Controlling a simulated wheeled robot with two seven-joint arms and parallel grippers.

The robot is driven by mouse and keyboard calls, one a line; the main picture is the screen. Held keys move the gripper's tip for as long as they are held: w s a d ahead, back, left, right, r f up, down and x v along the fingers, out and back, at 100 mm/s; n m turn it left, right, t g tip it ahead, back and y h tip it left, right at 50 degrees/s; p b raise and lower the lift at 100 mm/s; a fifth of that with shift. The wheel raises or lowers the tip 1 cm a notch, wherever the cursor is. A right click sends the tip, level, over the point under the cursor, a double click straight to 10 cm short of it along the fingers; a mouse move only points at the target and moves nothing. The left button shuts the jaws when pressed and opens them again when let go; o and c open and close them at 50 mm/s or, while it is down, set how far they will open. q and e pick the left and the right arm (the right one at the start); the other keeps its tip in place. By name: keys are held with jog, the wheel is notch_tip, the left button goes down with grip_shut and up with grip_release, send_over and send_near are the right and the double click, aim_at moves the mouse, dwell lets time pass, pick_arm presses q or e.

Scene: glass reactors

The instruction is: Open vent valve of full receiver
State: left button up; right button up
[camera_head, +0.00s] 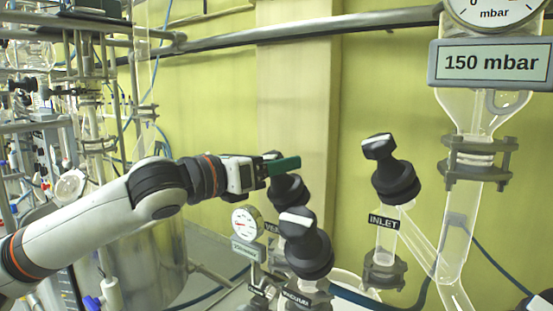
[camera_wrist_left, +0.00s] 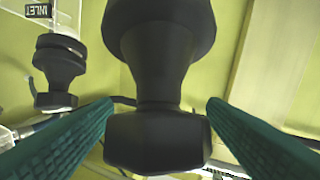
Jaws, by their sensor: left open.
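The vent valve has a dark handle (camera_head: 288,190) with a partly hidden label starting "VE". My left gripper (camera_head: 281,166) is at the top of this handle in the head view. In the left wrist view, a black valve handle (camera_wrist_left: 158,142) stands between the two open green fingers (camera_wrist_left: 160,104). Small gaps seem to show on both sides, and I cannot tell whether a finger touches it. The gripper hides part of the handle's top in the head view. My right gripper is not in view.
The VACUUM valve handle (camera_head: 305,245) stands close in front of the vent valve. The INLET valve (camera_head: 394,175) is to the right and also shows in the left wrist view (camera_wrist_left: 58,75). A display (camera_head: 490,62) reads 150 mbar above glass tubing. A small dial gauge (camera_head: 247,222) is left.

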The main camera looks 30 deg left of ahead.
pick_arm(q)
jog(key=shift+w+d, duration=0.2)
jog(key=shift+w, duration=0.2)
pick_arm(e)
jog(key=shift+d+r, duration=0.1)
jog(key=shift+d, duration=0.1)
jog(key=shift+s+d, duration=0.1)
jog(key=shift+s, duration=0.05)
